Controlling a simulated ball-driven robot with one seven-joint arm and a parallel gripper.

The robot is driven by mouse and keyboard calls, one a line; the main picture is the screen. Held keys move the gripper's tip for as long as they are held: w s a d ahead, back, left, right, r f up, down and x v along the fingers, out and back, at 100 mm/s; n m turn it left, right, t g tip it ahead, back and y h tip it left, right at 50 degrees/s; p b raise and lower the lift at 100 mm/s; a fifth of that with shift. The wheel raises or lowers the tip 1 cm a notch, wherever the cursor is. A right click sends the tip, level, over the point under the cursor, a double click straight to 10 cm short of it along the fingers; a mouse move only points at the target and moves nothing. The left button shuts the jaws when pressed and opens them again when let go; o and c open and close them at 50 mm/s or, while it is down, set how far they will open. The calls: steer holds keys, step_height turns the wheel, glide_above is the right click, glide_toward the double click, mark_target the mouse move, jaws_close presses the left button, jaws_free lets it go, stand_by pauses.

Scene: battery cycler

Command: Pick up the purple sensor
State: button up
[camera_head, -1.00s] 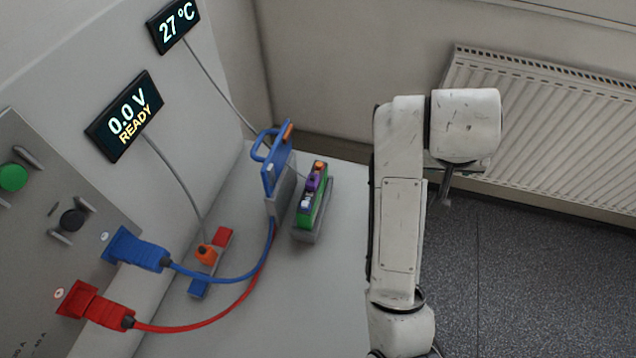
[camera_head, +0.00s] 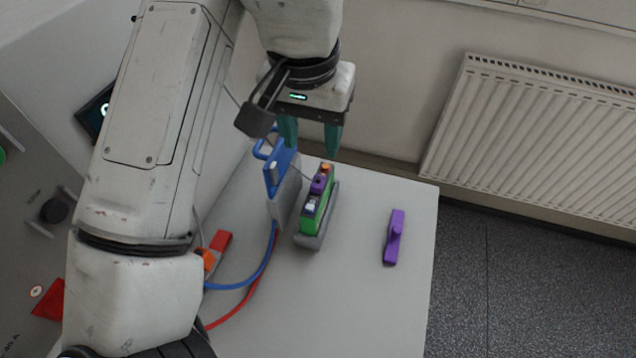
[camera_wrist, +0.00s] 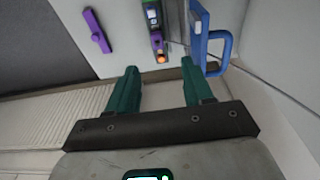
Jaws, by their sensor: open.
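A small purple sensor block (camera_head: 319,184) sits on the upper part of a green battery, with a thin cable running to it. In the wrist view it is the purple patch (camera_wrist: 156,41) near the battery's orange end. The green battery (camera_head: 315,215) stands in a grey holder (camera_head: 308,242). A separate purple piece (camera_head: 394,238), a bar with a raised knob, lies on the bare table to the right; it also shows in the wrist view (camera_wrist: 97,31). My gripper (camera_head: 311,150) has green fingers, open and empty, above and behind the battery. In the wrist view its fingertips (camera_wrist: 158,68) straddle the battery's line.
A blue clamp with a loop handle (camera_head: 278,170) stands in a grey holder just left of the battery, close to one finger in the wrist view. Blue and red cables (camera_head: 262,275) curve across the table's left. A radiator (camera_head: 540,140) hangs behind.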

glide_above(318, 181)
steer(key=f, duration=0.5)
steer(key=shift+s+a, duration=0.3)
steer(key=shift+a, duration=0.1)
steer(key=shift+w+d+f+p, duration=0.1)
steer(key=shift+d+f+p, duration=0.05)
steer(key=shift+f, duration=0.75)
steer(key=shift+w+d+f+p, duration=0.1)
steer(key=shift+f+p, duration=0.1)
steer(key=shift+f, duration=0.65)
steer(key=shift+w+d+f+p, duration=0.1)
steer(key=shift+d+f+p, duration=0.05)
steer(key=shift+f, duration=0.75)
steer(key=shift+c, duration=0.3)
jaws_close()
